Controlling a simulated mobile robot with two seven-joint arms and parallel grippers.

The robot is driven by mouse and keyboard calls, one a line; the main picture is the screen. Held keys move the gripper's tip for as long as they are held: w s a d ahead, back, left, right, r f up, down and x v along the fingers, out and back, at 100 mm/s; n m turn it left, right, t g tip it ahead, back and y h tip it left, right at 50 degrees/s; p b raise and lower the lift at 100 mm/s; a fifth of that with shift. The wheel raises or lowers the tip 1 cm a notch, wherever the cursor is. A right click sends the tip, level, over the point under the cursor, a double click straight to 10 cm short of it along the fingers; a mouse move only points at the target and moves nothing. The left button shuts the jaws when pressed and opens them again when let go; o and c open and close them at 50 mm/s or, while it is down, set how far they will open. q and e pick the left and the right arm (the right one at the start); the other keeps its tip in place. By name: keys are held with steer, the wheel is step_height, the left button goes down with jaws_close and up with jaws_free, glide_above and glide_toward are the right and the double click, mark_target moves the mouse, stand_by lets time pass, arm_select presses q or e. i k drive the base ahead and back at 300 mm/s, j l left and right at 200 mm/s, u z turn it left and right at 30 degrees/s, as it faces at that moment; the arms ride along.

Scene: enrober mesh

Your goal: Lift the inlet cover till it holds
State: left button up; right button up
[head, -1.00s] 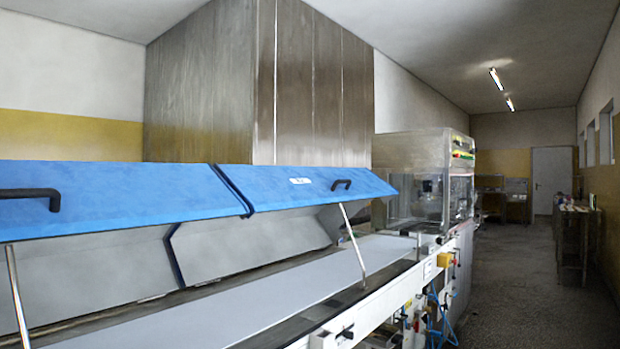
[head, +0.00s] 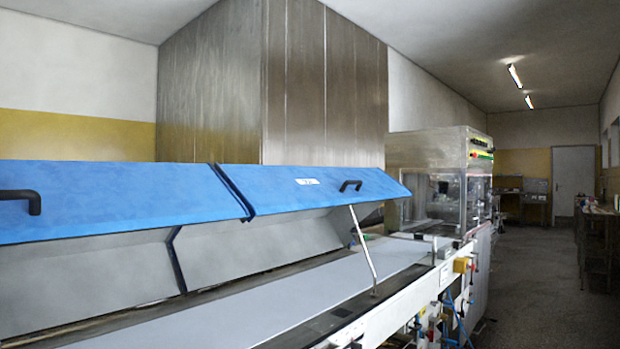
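Two blue covers stand raised over a long grey belt (head: 290,303). The nearer cover (head: 110,200) runs off the left edge and has a black handle (head: 34,201) on its front. The farther cover (head: 310,191) has a small white label and a black handle (head: 350,185). A thin metal strut (head: 364,250) stands under its right end. I cannot tell which cover is the inlet cover; no readable label shows. Neither of my grippers is in view.
A machine with a clear-sided housing (head: 446,180) stands at the belt's far end. A tall metal enclosure (head: 330,90) rises behind the covers. Hoses and a yellow box (head: 461,265) are on the line's right side. The floor (head: 540,285) at right is open, with a bench (head: 598,225) beyond.

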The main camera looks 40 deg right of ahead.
mark_target(297, 213)
steer(key=l+u, duration=0.65)
steer(key=l, duration=0.2)
steer(key=l+u, duration=0.2)
steer(key=l, duration=0.25)
steer(key=k+l+u, duration=0.2)
steer(key=l, duration=0.25)
steer(key=k+l, duration=0.1)
steer(key=l, duration=0.35)
steer(key=k+l+u, duration=0.15)
steer(key=l, duration=0.75)
steer(key=k+l+u, duration=0.1)
steer(key=l, duration=0.35)
steer(key=k, duration=0.1)
